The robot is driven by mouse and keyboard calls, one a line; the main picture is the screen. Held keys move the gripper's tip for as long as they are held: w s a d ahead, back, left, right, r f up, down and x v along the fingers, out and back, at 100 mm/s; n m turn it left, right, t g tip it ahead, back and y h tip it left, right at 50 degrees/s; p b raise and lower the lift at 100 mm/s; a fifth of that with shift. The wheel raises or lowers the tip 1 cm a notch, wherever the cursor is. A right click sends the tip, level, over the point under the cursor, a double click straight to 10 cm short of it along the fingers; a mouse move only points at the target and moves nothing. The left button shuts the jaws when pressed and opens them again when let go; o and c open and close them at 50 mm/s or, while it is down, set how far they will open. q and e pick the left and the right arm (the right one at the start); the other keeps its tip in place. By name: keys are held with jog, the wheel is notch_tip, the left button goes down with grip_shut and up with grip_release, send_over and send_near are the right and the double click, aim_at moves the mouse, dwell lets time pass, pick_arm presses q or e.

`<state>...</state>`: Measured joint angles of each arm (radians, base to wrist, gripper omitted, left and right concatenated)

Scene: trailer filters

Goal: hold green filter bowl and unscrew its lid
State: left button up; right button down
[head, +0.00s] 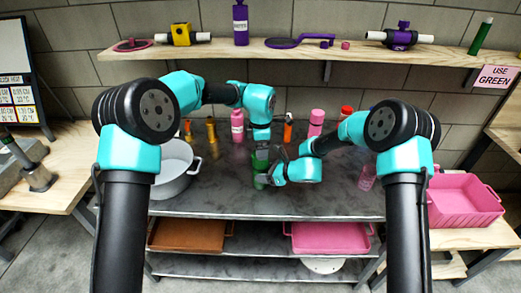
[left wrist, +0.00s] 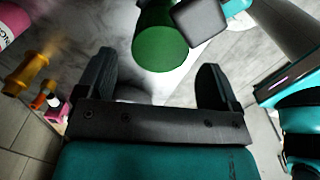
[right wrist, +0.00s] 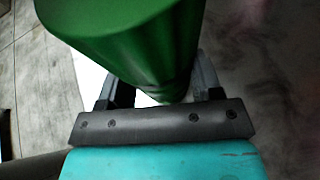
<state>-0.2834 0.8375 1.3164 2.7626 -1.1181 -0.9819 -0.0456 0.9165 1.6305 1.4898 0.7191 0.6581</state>
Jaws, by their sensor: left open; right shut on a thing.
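The green filter bowl (head: 260,170) stands upright near the middle of the grey metal table. My right gripper (head: 268,178) is shut on it from the right side. In the right wrist view the green filter bowl (right wrist: 130,40) sits between the fingers (right wrist: 160,90). My left gripper (left wrist: 155,80) is open and empty, pointing down above the bowl. In the left wrist view the round green top (left wrist: 160,48) lies just beyond and between the open fingertips. The seam between lid and bowl cannot be made out.
A white pot (head: 174,172) stands at the table's left. Pink bottles (head: 237,126), yellow parts (head: 211,130) and an orange bottle (head: 288,128) stand at the back. A pink crate (head: 463,203) is at the right. The table front is clear.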

pick_arm(q)
jog(key=shift+r+m, duration=0.9)
jog(key=shift+f, duration=4.05)
jog(key=c, duration=0.9)
jog(key=shift+n, duration=1.7)
jog(key=shift+c, duration=0.2)
